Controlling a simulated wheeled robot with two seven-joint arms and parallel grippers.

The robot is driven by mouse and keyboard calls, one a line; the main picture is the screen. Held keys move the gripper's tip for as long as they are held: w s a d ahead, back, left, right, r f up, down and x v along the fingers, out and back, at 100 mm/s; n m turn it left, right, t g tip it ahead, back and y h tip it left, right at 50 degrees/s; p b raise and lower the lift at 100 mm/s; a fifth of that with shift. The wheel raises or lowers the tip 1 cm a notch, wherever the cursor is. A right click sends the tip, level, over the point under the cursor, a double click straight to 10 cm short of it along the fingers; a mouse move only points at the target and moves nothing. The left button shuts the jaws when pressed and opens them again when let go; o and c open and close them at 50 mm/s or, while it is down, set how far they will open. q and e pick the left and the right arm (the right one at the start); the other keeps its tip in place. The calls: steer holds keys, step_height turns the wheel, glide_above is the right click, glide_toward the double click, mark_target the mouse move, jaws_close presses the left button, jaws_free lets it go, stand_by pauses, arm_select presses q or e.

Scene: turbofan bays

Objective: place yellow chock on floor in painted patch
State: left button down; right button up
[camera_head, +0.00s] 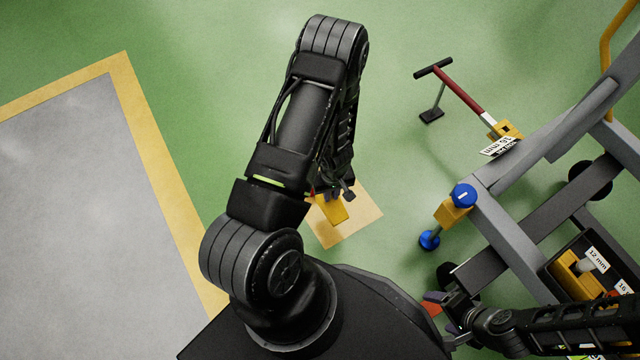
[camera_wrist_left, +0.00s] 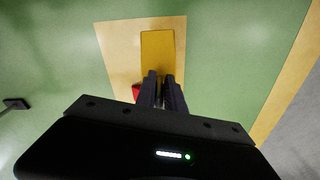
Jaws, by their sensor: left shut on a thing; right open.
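The yellow chock (camera_head: 332,208) is held at my left gripper (camera_head: 335,190), over the painted patch (camera_head: 364,215), a tan square on the green floor. In the left wrist view the fingers (camera_wrist_left: 161,90) are closed on the near end of the chock (camera_wrist_left: 157,52), which lies within the outline of the patch (camera_wrist_left: 116,48). A small red piece (camera_wrist_left: 136,92) shows beside the fingers. I cannot tell whether the chock touches the floor. My arm hides part of chock and patch in the head view. My right gripper (camera_head: 443,312) is open at lower right.
A grey wheeled frame (camera_head: 510,235) with blue-knobbed feet (camera_head: 461,195) stands at right, holding a bin of yellow parts (camera_head: 575,275). A red-handled tow bar (camera_head: 460,90) extends from it. A yellow-bordered grey area (camera_head: 70,200) lies left. Green floor is clear around the patch's upper side.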

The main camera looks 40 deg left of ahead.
mark_target(330, 203)
arm_select(q)
steer(key=shift+a, duration=0.2)
arm_select(e)
steer(key=shift+s+a, duration=0.1)
steer(key=shift+s, duration=0.05)
arm_select(q)
step_height(330, 203, down, 6)
steer(key=b, duration=0.3)
steer(key=shift+f, duration=0.1)
arm_select(e)
steer(key=f, duration=0.3)
steer(key=shift+w+f, duration=0.15)
steer(key=shift+w, duration=0.15)
arm_select(q)
steer(key=shift+f+b, duration=1.05)
steer(key=shift+f, duration=0.8)
arm_select(e)
steer(key=shift+w+f, duration=0.15)
steer(key=shift+f, duration=0.85)
arm_select(q)
steer(key=shift+f, duration=0.1)
arm_select(e)
steer(key=shift+f, duration=0.1)
